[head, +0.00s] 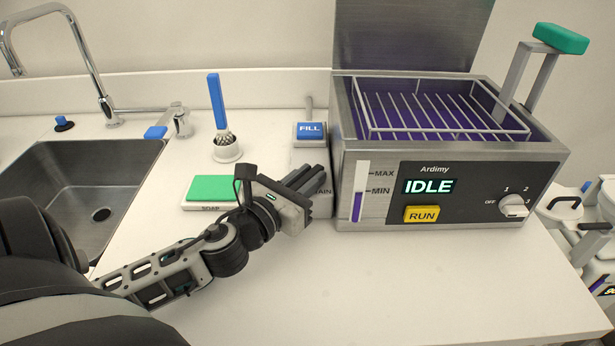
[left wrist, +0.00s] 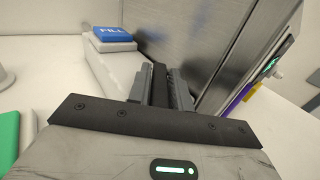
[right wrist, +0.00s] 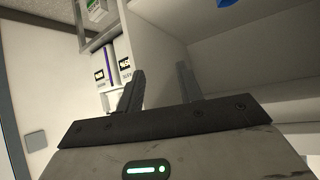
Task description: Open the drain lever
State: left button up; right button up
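The drain lever shows as a dark bar (left wrist: 161,88) between the fingers of my left gripper in the left wrist view. The left gripper (left wrist: 163,87) has its fingers close on both sides of the bar, with little or no gap. In the head view the left gripper (head: 312,186) is beside the left wall of the bath and covers most of the lever and part of the DRAIN label (head: 322,191). My right gripper (right wrist: 160,92) is open and empty in the right wrist view, away from the bath.
The steel bath (head: 350,135) reads IDLE and holds a wire rack (head: 440,110). The blue FILL button (head: 311,130) sits behind my left gripper. A green soap pad (head: 212,188), a brush (head: 217,100) and a sink (head: 95,185) are to the left. The front counter is clear.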

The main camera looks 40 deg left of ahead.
pick_arm(q)
jog(key=shift+o, duration=1.2)
pick_arm(e)
jog(key=shift+w+r, duration=0.15)
jog(key=shift+w, duration=0.05)
